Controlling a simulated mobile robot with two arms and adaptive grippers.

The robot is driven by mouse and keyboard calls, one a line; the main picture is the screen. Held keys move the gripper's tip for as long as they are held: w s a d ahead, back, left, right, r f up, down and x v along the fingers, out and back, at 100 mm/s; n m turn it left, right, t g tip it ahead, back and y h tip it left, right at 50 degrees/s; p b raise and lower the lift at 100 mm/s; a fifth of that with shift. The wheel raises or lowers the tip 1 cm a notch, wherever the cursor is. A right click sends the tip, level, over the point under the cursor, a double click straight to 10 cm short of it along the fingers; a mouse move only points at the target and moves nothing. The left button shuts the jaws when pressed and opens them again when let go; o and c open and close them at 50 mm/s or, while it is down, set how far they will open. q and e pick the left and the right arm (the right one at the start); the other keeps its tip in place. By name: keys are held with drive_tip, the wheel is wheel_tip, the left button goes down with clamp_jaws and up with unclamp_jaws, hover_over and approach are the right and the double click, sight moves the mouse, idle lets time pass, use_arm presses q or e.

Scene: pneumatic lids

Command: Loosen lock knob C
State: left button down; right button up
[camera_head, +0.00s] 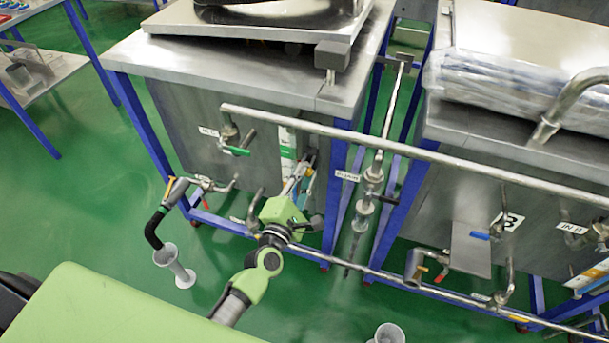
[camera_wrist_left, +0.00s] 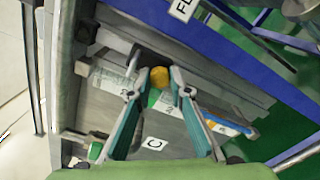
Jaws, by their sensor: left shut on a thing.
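A small round orange-yellow knob (camera_wrist_left: 159,74) shows in the left wrist view, on the steel side of the tank stand. A plate with the letter C (camera_wrist_left: 155,143) is near it, so I take it for lock knob C. My left gripper (camera_wrist_left: 161,79) has its two fingertips on either side of the knob and is shut on it. In the head view my left gripper (camera_head: 302,174) reaches up to the stand's front panel, and the knob cannot be made out there. My right gripper is in neither view.
A long horizontal steel pipe (camera_head: 400,152) crosses in front of both stands, above my left gripper. A lower pipe (camera_head: 385,273) runs near my forearm. Valves with coloured handles (camera_head: 236,151) stick out to the left.

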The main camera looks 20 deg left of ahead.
use_arm(q)
drive_tip(key=c, duration=1.9)
unclamp_jaws()
drive_tip(key=shift+s+a, duration=0.15)
drive_tip(key=shift+s, duration=3.85)
drive_tip(key=shift+f, duration=0.15)
drive_tip(key=s+f+m+g, duration=0.3)
drive_tip(key=s+f+m, duration=0.2)
drive_tip(key=f, duration=0.6)
drive_tip(key=s+f+m+g+h, duration=0.1)
drive_tip(key=s+f+m+g, duration=0.3)
drive_tip(key=f, duration=0.7)
drive_tip(key=s+f+m+g, duration=0.2)
drive_tip(key=s+f+m, duration=0.35)
drive_tip(key=f, duration=0.55)
drive_tip(key=s+a+f+m+g, duration=0.2)
drive_tip(key=s+f+m, duration=0.2)
drive_tip(key=s, duration=0.5)
drive_tip(key=s+a+f+m+g+y, duration=0.1)
drive_tip(key=s+a+f+m+g, duration=0.1)
drive_tip(key=s+f, duration=0.4)
drive_tip(key=s+a+f+m+g, duration=0.1)
drive_tip(key=s+f+m+g, duration=0.3)
drive_tip(key=s, duration=0.8)
drive_tip(key=shift+s+a+f+m+y, duration=0.35)
drive_tip(key=shift+f+m, duration=0.3)
drive_tip(key=shift+m, duration=0.3)
